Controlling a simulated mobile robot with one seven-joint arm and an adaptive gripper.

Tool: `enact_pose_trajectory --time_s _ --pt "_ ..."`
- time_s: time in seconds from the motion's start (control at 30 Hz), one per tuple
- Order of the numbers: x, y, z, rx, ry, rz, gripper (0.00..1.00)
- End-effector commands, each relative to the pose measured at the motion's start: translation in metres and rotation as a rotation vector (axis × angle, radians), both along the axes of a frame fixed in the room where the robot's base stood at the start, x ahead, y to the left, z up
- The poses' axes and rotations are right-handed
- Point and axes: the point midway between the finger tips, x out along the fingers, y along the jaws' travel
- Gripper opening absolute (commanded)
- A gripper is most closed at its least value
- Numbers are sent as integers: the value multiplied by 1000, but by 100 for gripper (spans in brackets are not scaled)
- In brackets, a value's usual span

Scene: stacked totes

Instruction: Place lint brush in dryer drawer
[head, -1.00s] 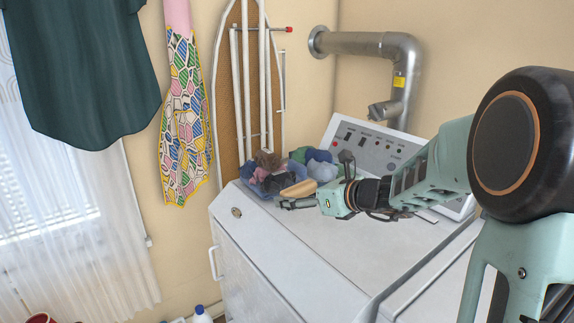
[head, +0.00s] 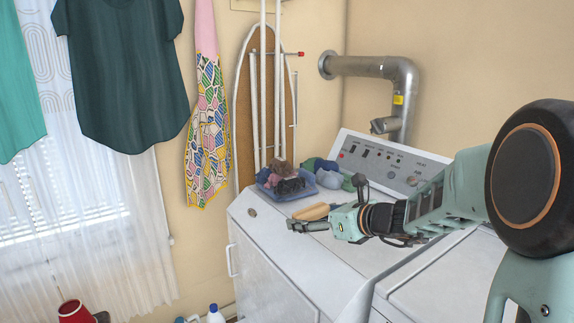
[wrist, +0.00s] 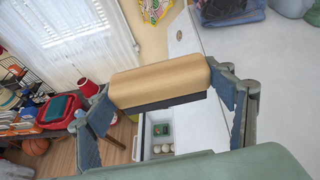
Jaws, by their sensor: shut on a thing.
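The lint brush (head: 313,211) has a pale wooden back. In the wrist view the brush (wrist: 160,80) lies crosswise between the fingers, with a dark strip along its lower edge. My gripper (head: 308,225) is shut on it, and both fingers show in the wrist view (wrist: 165,97). It holds the brush near the front left of the white dryer (head: 300,247). Below the brush in the wrist view is a white open compartment (wrist: 143,139) that looks like the dryer drawer. It holds a green item and several white round things. The head view hides this compartment.
A white handle (head: 231,261) is on the dryer front. Bottles (head: 215,315) and a red bucket (head: 75,312) stand on the floor.

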Motion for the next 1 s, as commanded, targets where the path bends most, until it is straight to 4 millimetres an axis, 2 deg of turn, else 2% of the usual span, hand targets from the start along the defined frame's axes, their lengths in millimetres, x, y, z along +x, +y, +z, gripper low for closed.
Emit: enact_pose_trajectory --time_s 0.03,0.1,0.3,0.4,0.6,0.7,0.73,1.0 --pt "0 0 0 0 0 0 50" --pt "-12 -17 -24 4 8 27 50" --pt "-51 -46 -71 5 5 122 50" --pt "-73 -57 -90 4 4 171 50" --pt "-114 -71 -116 4 3 244 50" --pt "-134 -76 -125 4 2 273 50" --pt "-131 -75 -117 2 -1 274 50" --pt "-129 -75 -100 0 0 270 50"
